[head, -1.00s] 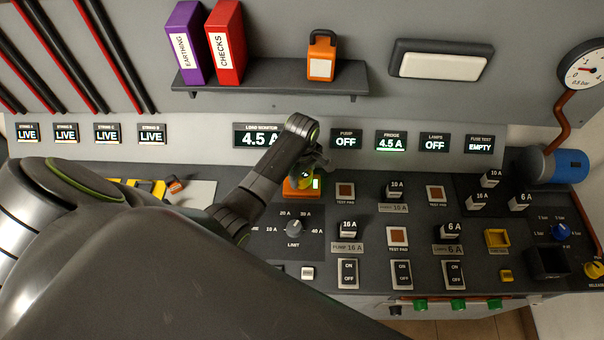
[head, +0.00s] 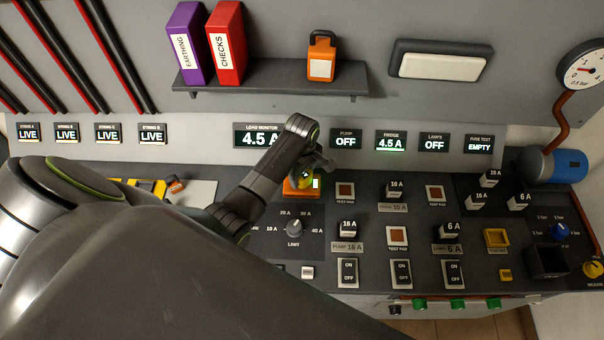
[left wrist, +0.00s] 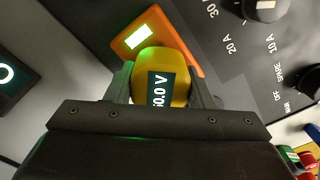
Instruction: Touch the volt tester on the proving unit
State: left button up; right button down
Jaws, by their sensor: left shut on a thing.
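The volt tester (left wrist: 158,68) is yellow with a dark display. The proving unit (left wrist: 190,50) is an orange block with a lit pale window, directly beyond the tester. In the head view the proving unit (head: 289,188) stands on the panel, with the tester (head: 305,174) at its top under my left gripper (head: 308,168). The tester's tip is hidden, so contact cannot be seen directly. My right gripper is not in view.
The limit dial (head: 293,227) is just in front of the proving unit. Test pads (head: 346,190), fuses and rocker switches (head: 348,272) fill the panel to the right. A shelf (head: 270,84) with binders and an orange padlock (head: 321,56) is above.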

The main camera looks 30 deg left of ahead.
pick_arm(q)
jog(key=shift+r, duration=3.5)
